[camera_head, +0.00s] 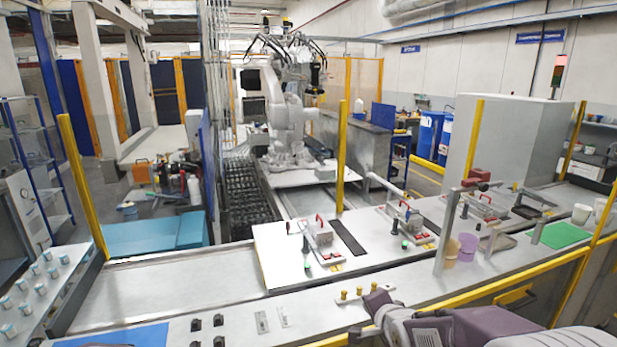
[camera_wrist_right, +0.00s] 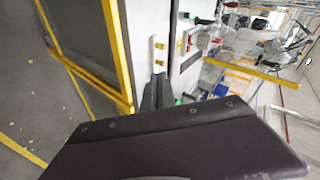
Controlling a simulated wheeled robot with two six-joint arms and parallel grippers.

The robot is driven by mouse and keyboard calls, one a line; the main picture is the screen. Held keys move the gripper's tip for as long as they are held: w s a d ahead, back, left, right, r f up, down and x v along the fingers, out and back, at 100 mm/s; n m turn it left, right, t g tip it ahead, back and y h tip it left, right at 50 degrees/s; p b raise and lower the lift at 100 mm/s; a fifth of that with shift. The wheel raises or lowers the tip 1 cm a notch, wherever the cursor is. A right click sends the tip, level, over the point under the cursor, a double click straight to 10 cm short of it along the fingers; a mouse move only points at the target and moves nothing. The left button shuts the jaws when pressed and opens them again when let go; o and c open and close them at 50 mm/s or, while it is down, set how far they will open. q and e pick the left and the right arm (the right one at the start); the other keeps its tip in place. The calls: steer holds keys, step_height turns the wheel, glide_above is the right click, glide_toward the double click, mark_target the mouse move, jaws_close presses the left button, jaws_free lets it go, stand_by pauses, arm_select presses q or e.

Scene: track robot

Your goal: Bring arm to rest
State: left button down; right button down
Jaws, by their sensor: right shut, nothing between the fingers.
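My right arm comes in from the bottom right corner of the head view. Its purple-grey links lie in front of the yellow rail. My right gripper (camera_head: 377,301) is at the arm's left end, near the bench's front edge, and holds nothing. In the right wrist view the dark fingers of the right gripper (camera_wrist_right: 158,93) lie close together beyond a large dark part of my own wrist. My left arm and gripper are not in view.
A yellow rail (camera_head: 530,272) runs along the bench front, close to my right arm. Small yellow pegs (camera_head: 359,292) stand just behind the gripper. Fixtures (camera_head: 318,240), a purple cup (camera_head: 467,246) and a green mat (camera_head: 565,235) are on the bench. The bench's left surface (camera_head: 170,290) is mostly clear.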

steer(key=s+d+f+n+g, duration=0.1)
steer(key=s+f+n+g, duration=0.2)
steer(key=s, duration=0.4)
steer(key=s+f+n+g, duration=0.3)
steer(key=s+f+n, duration=0.2)
steer(key=s, duration=0.3)
steer(key=s+d+f+n+g+h, duration=0.1)
steer(key=s+f+n+g, duration=0.2)
steer(key=s, duration=0.5)
steer(key=shift+d+f+n+g, duration=0.3)
steer(key=shift+d+f+n, duration=0.1)
steer(key=shift+n, duration=0.3)
